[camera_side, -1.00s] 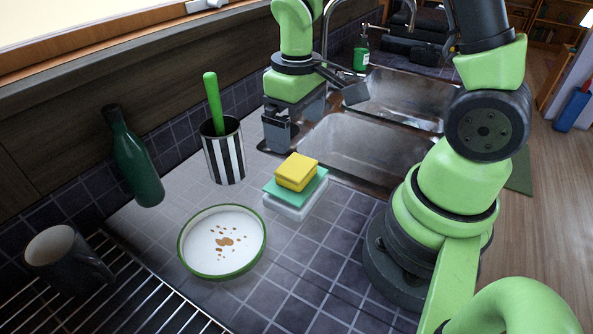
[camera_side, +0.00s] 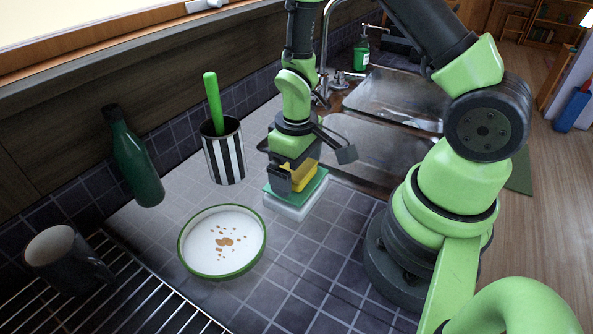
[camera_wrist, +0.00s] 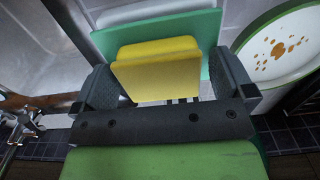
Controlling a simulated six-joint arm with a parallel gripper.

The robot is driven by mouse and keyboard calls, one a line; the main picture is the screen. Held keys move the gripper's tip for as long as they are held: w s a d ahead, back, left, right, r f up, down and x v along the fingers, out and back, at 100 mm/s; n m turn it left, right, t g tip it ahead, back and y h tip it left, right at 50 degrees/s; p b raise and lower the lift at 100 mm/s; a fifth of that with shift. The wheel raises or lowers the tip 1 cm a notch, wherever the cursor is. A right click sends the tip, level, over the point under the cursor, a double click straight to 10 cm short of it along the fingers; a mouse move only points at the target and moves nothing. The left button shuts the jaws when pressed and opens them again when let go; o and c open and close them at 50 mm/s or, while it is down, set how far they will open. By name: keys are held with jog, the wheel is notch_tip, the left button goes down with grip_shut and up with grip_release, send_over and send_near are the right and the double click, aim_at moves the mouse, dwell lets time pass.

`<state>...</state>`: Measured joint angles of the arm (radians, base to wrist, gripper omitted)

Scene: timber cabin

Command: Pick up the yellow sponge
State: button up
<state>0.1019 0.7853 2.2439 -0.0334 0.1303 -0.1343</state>
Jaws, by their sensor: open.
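The yellow sponge (camera_side: 300,176) lies on a green pad (camera_side: 313,187) atop a white block (camera_side: 290,211) on the tiled counter. In the side view my gripper (camera_side: 292,178) is down at the sponge and hides part of it. In the wrist view the sponge (camera_wrist: 158,70) lies between the two open fingers of my gripper (camera_wrist: 168,88), with the green pad (camera_wrist: 206,27) beneath it. I cannot tell whether either finger touches the sponge.
A white plate with a green rim (camera_side: 186,262) and brown crumbs stands in front of the stack. A striped cup (camera_side: 225,158) with a green handle, a green bottle (camera_side: 137,165) and a dark mug (camera_side: 75,262) stand to the left. The sink (camera_side: 375,150) lies behind right.

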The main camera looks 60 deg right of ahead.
jog(key=c, duration=0.9)
jog(key=shift+r, duration=0.1)
notch_tip(320, 180, up, 10)
jog(key=shift+f, duration=0.1)
jog(key=shift+o, duration=1.3)
jog(key=shift+c, duration=1)
jog(key=shift+f, duration=4.5)
